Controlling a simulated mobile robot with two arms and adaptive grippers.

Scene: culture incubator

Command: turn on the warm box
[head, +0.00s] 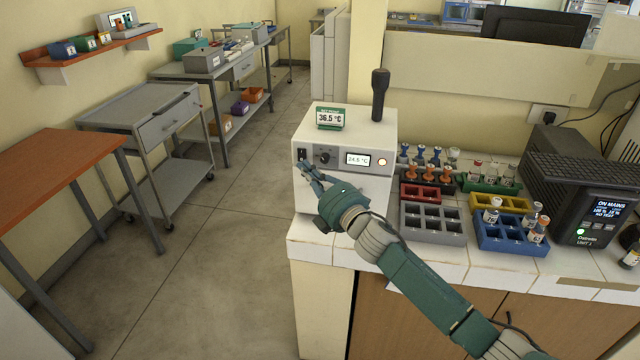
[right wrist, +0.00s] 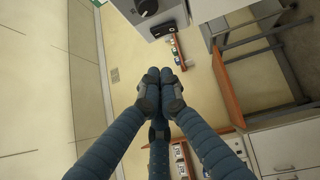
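My right gripper (head: 306,171) is in front of the panel's left side, just below the switch. In the right wrist view its fingertips (right wrist: 160,76) are together with nothing between them, and the switch (right wrist: 165,28) and knob (right wrist: 147,7) show beyond them. Contact with the panel cannot be told. My left gripper is not in view.
A green 36.5 °C sign (head: 331,118) and a black handheld device (head: 379,94) stand on the box. Tube racks (head: 433,222) and a dark unit with a screen (head: 580,190) are to its right. The floor left of the counter is clear.

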